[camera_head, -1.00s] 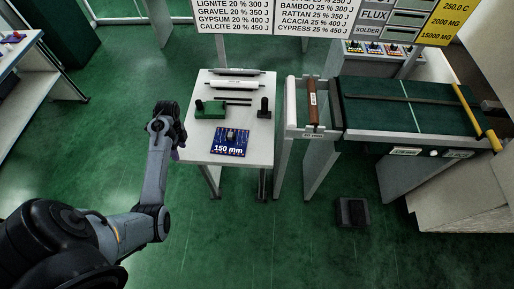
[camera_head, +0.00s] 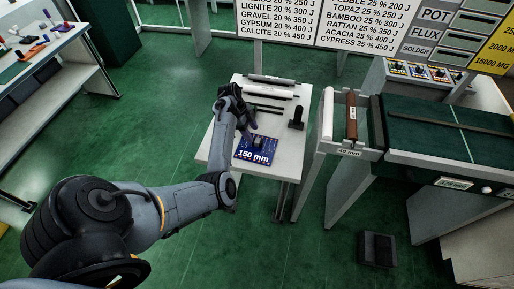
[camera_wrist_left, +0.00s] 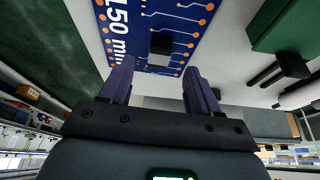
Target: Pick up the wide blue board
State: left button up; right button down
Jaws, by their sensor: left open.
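The wide blue board (camera_head: 254,152), printed "150 mm", lies flat on the white table near its front edge. It also shows in the left wrist view (camera_wrist_left: 176,18), with orange dots, white traces and a dark block on it. My left gripper (camera_head: 247,124) is above the table at the board's far left side. In the left wrist view its two purple fingers (camera_wrist_left: 152,85) are apart with nothing between them, and the board is beyond their tips. My right gripper is not in view.
A black post (camera_head: 297,118) stands on the white table (camera_head: 283,163) right of the board. White and dark rollers lie at its back. A green block (camera_wrist_left: 287,26) shows in the wrist view. A conveyor with a green bed (camera_head: 430,128) stands to the right.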

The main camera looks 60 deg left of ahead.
aim_at(257, 140)
pick_arm(q)
jog(key=shift+b+x, duration=0.35)
jog(key=shift+x, duration=2.4)
jog(key=shift+d, duration=0.1)
grip_shut()
